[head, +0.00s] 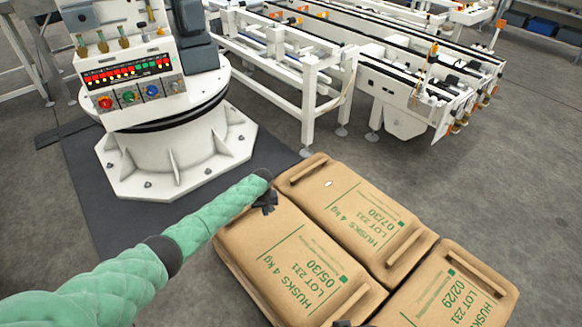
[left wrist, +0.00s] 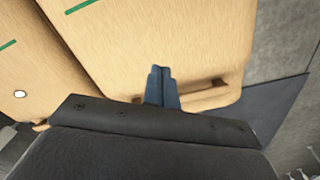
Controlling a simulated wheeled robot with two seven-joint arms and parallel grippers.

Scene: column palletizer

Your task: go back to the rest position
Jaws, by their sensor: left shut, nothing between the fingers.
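My left arm, in a green padded sleeve, reaches in from the left in the head view. My left gripper (head: 266,203) is over the far left corner of the bag marked 05/30 (head: 285,262). In the left wrist view the gripper's fingers (left wrist: 161,72) are shut together and empty, beside that bag's brown handle (left wrist: 212,88). Whether they touch the bag I cannot tell. My right gripper is not clearly seen; a small dark piece shows at the bottom edge of the head view.
Brown husk bags marked 07/30 (head: 350,215) and 02/29 (head: 455,290) lie beside the first bag. A white column machine (head: 165,150) with a control panel (head: 130,84) stands on a dark mat (head: 85,165). White conveyors (head: 310,75) stand behind. Grey floor is open at right.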

